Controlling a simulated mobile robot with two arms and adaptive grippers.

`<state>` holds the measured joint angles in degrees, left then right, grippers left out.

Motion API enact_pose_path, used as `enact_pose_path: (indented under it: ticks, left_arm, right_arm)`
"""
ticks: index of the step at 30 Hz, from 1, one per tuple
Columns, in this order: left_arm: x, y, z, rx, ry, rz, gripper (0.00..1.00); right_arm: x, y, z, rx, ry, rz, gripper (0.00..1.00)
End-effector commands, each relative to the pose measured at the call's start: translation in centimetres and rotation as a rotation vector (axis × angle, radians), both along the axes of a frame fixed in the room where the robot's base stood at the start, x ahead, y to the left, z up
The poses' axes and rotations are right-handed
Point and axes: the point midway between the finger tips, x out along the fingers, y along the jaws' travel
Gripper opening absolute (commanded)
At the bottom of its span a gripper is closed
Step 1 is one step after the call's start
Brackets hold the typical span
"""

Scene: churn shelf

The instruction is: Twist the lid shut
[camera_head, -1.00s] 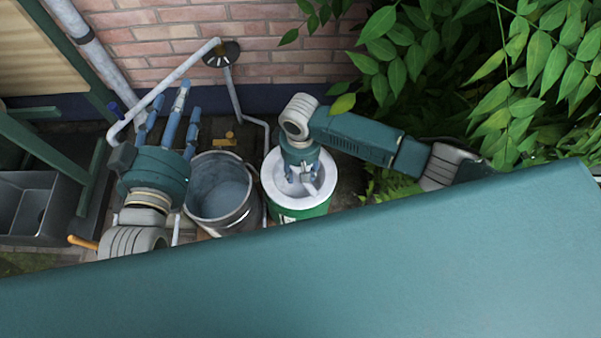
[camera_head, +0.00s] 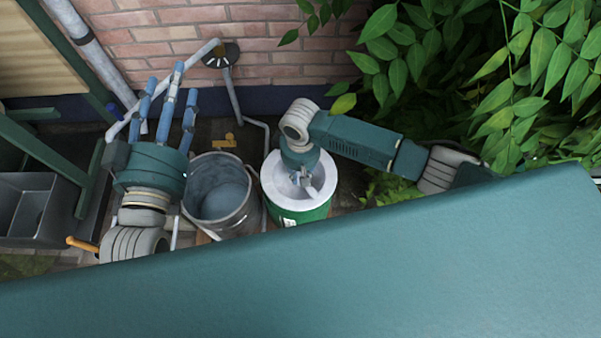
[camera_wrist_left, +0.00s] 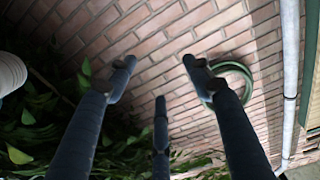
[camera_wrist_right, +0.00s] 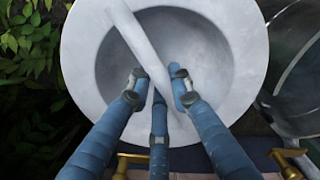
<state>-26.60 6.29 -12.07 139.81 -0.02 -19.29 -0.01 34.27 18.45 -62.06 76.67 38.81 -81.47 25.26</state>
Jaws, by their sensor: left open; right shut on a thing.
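The lid (camera_head: 270,188) is a pale round disc with a sunken middle and a bar across it. It sits on top of a green churn (camera_head: 311,214). In the right wrist view, the lid (camera_wrist_right: 90,70) fills most of the picture, and its bar (camera_wrist_right: 139,36) runs slanting between my fingers. My right gripper (camera_head: 306,185) reaches down into the sunken middle and is shut on the bar; its fingers (camera_wrist_right: 158,84) also show in the right wrist view. My left gripper (camera_head: 172,88) is open and empty, raised left of the churn; its fingers (camera_wrist_left: 160,75) point at the brick wall.
A grey metal bucket (camera_head: 220,215) stands just left of the churn. A grey sink (camera_head: 30,208) is at the far left. A brick wall (camera_head: 270,45) with pipes (camera_head: 232,95) is behind. Leaves (camera_head: 540,60) crowd the right. A teal surface (camera_head: 350,270) fills the front.

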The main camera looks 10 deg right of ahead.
Motion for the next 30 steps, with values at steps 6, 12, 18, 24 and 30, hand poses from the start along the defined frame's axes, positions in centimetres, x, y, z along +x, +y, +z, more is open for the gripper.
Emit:
enact_pose_path:
  ticks: [6, 12, 18, 24, 30]
  left_arm:
    - [0.0, 0.0, 0.0, 0.001, 0.003, 0.000, 0.52]
    - [0.0, 0.0, -0.5, 0.006, 0.025, 0.001, 0.52]
    - [0.0, 0.1, -1.1, 0.013, 0.052, 0.003, 0.52]
    - [-0.1, 0.3, -1.9, 0.020, 0.084, 0.005, 0.52]
    - [-0.3, 0.4, -2.8, 0.027, 0.114, 0.007, 0.52]
  right_arm:
    - [0.0, 0.0, 0.0, 0.000, 0.000, 0.004, 0.00]
    - [0.1, 0.0, 0.0, 0.000, 0.000, 0.020, 0.00]
    - [0.1, 0.0, 0.1, 0.000, 0.000, 0.037, 0.00]
    - [0.1, 0.1, 0.1, 0.000, 0.000, 0.053, 0.00]
    - [0.2, 0.1, 0.1, 0.000, -0.001, 0.071, 0.00]
